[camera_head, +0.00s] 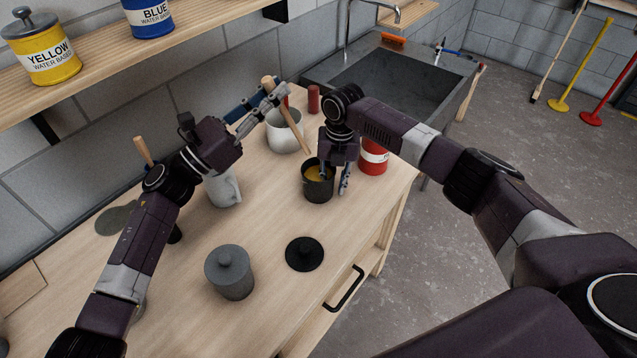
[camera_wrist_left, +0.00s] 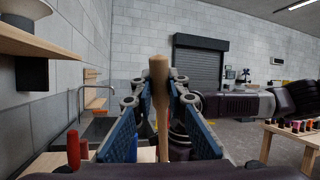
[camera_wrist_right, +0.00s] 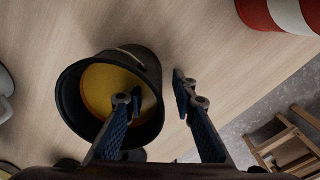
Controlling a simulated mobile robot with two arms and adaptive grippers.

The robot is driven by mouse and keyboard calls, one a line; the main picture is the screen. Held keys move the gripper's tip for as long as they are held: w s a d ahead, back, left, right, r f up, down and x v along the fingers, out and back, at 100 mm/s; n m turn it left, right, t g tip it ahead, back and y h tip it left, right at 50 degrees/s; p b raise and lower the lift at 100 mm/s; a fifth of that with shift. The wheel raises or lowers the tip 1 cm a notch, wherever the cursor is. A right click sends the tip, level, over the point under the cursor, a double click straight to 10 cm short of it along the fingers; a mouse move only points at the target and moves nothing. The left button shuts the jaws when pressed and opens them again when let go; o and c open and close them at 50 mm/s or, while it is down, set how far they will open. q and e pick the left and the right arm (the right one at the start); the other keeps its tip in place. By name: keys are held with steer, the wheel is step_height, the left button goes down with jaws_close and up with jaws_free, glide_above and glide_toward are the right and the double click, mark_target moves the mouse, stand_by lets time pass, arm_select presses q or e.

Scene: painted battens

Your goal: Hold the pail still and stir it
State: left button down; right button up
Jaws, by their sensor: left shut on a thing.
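The pail (camera_head: 318,187) is small and dark, stands on the bench and holds yellow paint, also seen in the right wrist view (camera_wrist_right: 68,98). My right gripper (camera_head: 334,176) is at its right rim. Its fingers are apart, one over the inside and one outside, with the wall between them and not clamped. My left gripper (camera_head: 270,100) is shut on a wooden stirring stick (camera_head: 297,132), which also stands upright between its fingers in the left wrist view (camera_wrist_left: 160,85). The stick slants down toward the pail; its lower end is near the far rim. Whether it touches the pail I cannot tell.
A light pot (camera_head: 284,138) stands behind the stick. A red-and-white can (camera_head: 373,157) is close right of the pail. A black lid (camera_head: 304,254), a grey lidded canister (camera_head: 230,274) and a grey mug (camera_head: 222,190) stand nearby. The bench front between lid and pail is clear.

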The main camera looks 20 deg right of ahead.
step_height(320, 180, up, 12)
steer(key=shift+d, duration=0.25)
steer(key=shift+s+f, duration=0.1)
steer(key=shift+s, duration=0.05)
stand_by(0.5)
